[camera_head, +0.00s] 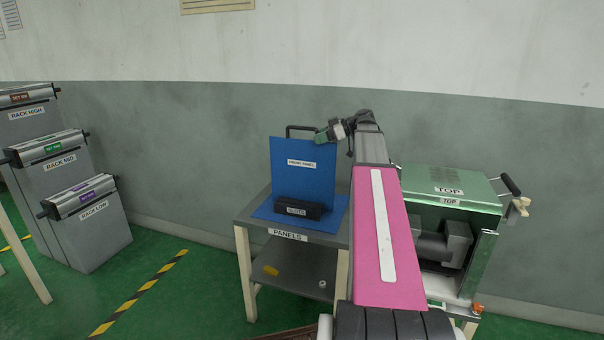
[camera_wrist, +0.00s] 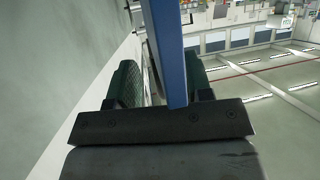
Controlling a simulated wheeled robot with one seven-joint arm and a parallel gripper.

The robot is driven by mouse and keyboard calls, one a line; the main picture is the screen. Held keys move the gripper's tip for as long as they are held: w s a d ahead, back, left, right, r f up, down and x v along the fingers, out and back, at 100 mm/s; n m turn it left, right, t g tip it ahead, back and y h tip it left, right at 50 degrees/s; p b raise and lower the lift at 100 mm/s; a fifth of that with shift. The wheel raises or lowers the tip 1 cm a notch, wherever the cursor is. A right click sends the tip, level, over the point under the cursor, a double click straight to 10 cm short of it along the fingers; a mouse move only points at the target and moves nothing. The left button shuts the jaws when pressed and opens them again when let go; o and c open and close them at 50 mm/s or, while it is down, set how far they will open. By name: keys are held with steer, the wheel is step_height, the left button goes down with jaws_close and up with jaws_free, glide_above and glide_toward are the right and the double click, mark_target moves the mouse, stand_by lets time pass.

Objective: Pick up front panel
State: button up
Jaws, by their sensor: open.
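The front panel (camera_head: 304,168) is a blue upright sheet with a white "FRONT PANEL" label. It stands on the panels table (camera_head: 289,236), behind a black block-like holder (camera_head: 299,210). My gripper (camera_head: 322,136) is at its upper right corner, reached from the right. In the wrist view the panel (camera_wrist: 171,45) shows edge-on between the two green-padded fingers of my gripper (camera_wrist: 164,80). The jaws are open, with the panel nearer the right finger. Whether either pad touches it I cannot tell.
A black handle (camera_head: 301,128) shows above the panel's top edge. A green-topped machine (camera_head: 450,184) stands to the right, partly behind my arm. Grey racks (camera_head: 75,195) stand at the left. The wall is close behind the table; the floor between racks and table is clear.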

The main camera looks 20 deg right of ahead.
steer(key=shift+x, duration=0.75)
jaws_close()
stand_by(0.9)
